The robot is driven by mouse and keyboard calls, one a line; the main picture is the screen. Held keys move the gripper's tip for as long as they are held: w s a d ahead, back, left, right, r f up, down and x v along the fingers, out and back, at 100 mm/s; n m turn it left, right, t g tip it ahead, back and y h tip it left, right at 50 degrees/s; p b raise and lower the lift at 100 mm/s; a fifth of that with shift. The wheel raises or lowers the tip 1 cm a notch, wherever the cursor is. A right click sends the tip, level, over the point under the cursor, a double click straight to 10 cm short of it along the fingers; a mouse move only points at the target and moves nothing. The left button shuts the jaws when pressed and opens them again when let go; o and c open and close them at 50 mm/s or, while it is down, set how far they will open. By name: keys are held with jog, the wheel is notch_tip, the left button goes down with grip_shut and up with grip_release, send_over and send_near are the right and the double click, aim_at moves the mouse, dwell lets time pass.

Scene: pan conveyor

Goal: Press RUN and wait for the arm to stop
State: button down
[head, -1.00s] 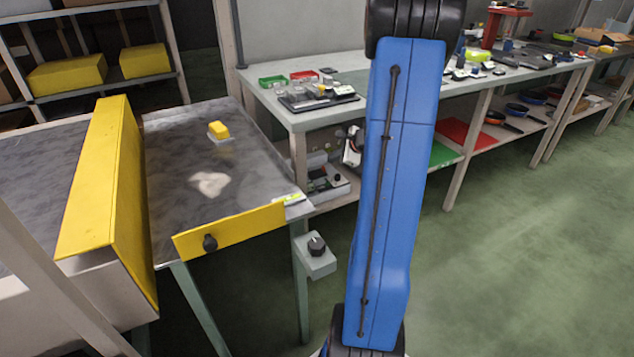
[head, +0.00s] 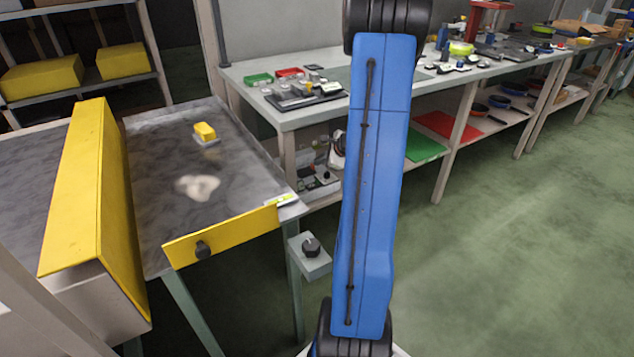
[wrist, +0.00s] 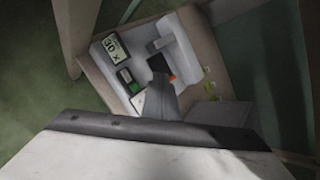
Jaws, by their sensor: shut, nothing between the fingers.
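In the wrist view a pale boxy device (wrist: 150,65) carries a small display (wrist: 113,47) that appears to read "30 x". Beside the display are a black-and-white switch (wrist: 124,75) and a green button (wrist: 134,88); no RUN lettering is readable. A grey jointed part with a dark area and a small orange mark stands on the device. My gripper (wrist: 163,92) is shut and empty, pointing at the device to the right of the green button; I cannot tell whether it touches. In the head view my blue arm hides the gripper.
The workbench (head: 270,115) carries small tools and trays, with a lower shelf beneath. A conveyor table (head: 155,135) with a yellow guard (head: 75,200) stands at left. A knob box (head: 310,262) projects near its corner. Green floor is open at right.

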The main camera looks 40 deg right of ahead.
aim_at(317, 182)
jog(key=shift+f, duration=2.9)
jog(key=shift+f, duration=0.1)
jog(key=shift+f, duration=0.35)
